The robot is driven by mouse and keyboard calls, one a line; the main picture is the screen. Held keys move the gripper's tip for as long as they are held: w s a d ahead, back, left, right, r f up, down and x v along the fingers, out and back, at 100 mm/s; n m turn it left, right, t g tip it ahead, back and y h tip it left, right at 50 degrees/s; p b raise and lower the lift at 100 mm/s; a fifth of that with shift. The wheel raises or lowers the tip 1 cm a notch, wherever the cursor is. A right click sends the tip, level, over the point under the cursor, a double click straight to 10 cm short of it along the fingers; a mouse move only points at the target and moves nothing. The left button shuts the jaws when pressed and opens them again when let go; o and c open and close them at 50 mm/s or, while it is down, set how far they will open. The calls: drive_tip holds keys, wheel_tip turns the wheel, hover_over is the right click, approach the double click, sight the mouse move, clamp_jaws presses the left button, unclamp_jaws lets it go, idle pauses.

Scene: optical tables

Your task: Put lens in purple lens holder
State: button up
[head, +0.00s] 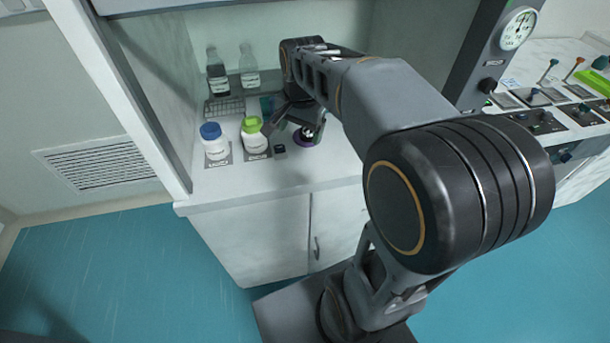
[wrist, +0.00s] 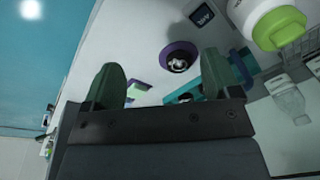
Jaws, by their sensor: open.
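A round purple holder (wrist: 178,50) lies on the white bench top, with a dark and shiny round piece at its centre. In the head view the purple holder (head: 301,141) shows partly below my gripper. I cannot tell whether the shiny piece is a lens or part of the holder, and no separate lens can be made out. My gripper (head: 293,126) is over the bench. In the wrist view its two fingers (wrist: 160,75) are wide apart with nothing between them, and the purple holder appears beyond the gap, apart from both fingers.
A blue-capped white jar (head: 215,146) and a green-capped jar (head: 255,137) stand left of my gripper. A small dark square block (head: 279,149) lies near the holder. The bench's front strip is clear.

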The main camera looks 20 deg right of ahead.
drive_tip(key=s+a+f+n, duration=0.2)
drive_tip(key=s+f+n, duration=0.1)
drive_tip(key=s+n, duration=0.2)
drive_tip(key=s+a+f+n+t, duration=0.1)
drive_tip(key=s+a+f+n, duration=0.1)
drive_tip(key=s, duration=0.4)
drive_tip(key=f+n, duration=0.1)
drive_tip(key=n, duration=0.1)
drive_tip(key=shift+f+n, duration=0.25)
drive_tip(key=shift+n, duration=0.15)
drive_tip(key=shift+s+d, duration=0.1)
wheel_tip(320, 180, up, 9)
drive_tip(key=t+p, duration=0.1)
drive_tip(key=p, duration=0.6)
drive_tip(key=shift+s, duration=0.15)
drive_tip(key=shift+f, duration=0.1)
